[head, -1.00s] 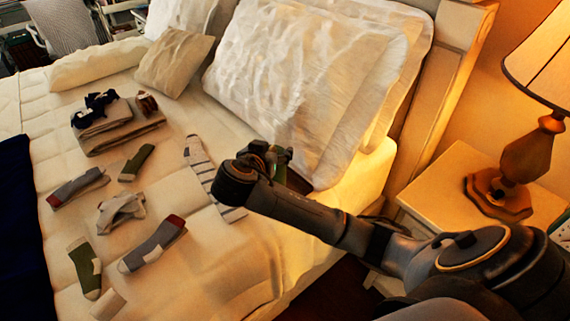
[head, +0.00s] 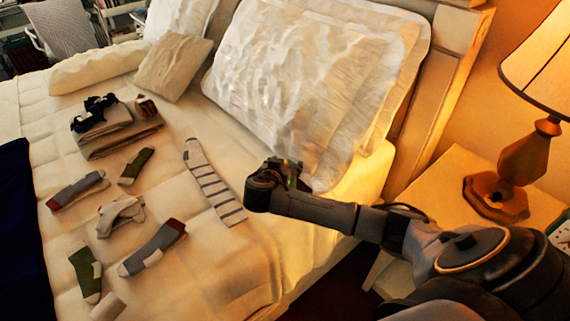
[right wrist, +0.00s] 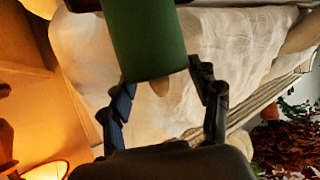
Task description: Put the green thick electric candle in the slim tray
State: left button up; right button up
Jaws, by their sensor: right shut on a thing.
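A green thick candle (right wrist: 145,40) fills the top middle of the right wrist view, its end between the two fingers. My right gripper (right wrist: 162,78) is shut on it. The rest of the candle is hidden by the gripper and arm. My left gripper is not in view. I cannot make out the slim tray in these frames.
A striped sock (head: 212,182) lies beside the right gripper on the bed (head: 215,255). Several other socks and folded clothes (head: 125,137) lie to the left. Large white pillows (head: 295,85) stand behind. A nightstand (head: 450,185) with a lamp (head: 523,165) is at the right.

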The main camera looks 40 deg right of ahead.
jog(key=shift+f, duration=0.1)
jog(key=o, duration=1.6)
jog(key=shift+o, duration=0.2)
jog(key=shift+s+a+r, duration=0.1)
jog(key=shift+a+r, duration=0.1)
jog(key=v, duration=1.1)
jog(key=shift+s+a, duration=0.2)
jog(key=shift+s, duration=0.05)
